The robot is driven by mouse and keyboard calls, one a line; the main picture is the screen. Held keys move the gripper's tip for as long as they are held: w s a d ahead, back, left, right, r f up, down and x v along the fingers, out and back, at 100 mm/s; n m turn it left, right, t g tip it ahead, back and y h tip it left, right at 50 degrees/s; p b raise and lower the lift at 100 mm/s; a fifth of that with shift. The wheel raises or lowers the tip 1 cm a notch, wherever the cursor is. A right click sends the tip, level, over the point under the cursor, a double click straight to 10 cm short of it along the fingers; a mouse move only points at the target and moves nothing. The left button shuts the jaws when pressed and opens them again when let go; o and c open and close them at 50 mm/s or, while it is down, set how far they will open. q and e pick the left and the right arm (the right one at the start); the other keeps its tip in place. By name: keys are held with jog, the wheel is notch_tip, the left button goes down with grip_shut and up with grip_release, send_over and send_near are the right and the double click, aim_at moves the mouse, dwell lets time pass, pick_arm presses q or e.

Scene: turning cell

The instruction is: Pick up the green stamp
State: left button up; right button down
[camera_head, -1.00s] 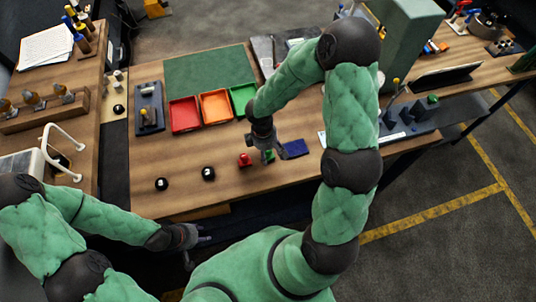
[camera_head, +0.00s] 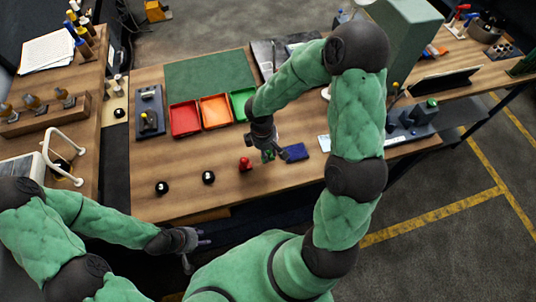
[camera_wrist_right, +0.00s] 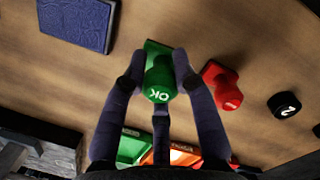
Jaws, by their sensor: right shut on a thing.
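The green stamp (camera_wrist_right: 157,80), with "OK" on its rounded top, is between the fingers of my right gripper (camera_wrist_right: 157,75) in the right wrist view. The fingers are shut on its handle from both sides. In the head view the green stamp (camera_head: 267,155) shows small under my right gripper (camera_head: 268,148), partly hidden by the fingers. I cannot tell whether its base touches the wooden table. My left gripper (camera_head: 195,248) is at the table's front edge, far from the stamp, with its fingers apart and empty.
A red stamp (camera_head: 245,164) stands close left of the green one, and a blue pad (camera_head: 295,151) lies close right. Red (camera_head: 185,117), orange (camera_head: 215,110) and green trays (camera_head: 241,102) sit behind.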

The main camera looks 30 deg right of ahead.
jog(key=s+a+r, duration=0.8)
jog(key=a+r, duration=0.2)
jog(key=a, duration=0.1)
jog(key=shift+a+r+p, duration=0.2)
jog(key=shift+p, duration=0.15)
jog(key=shift+s, duration=0.1)
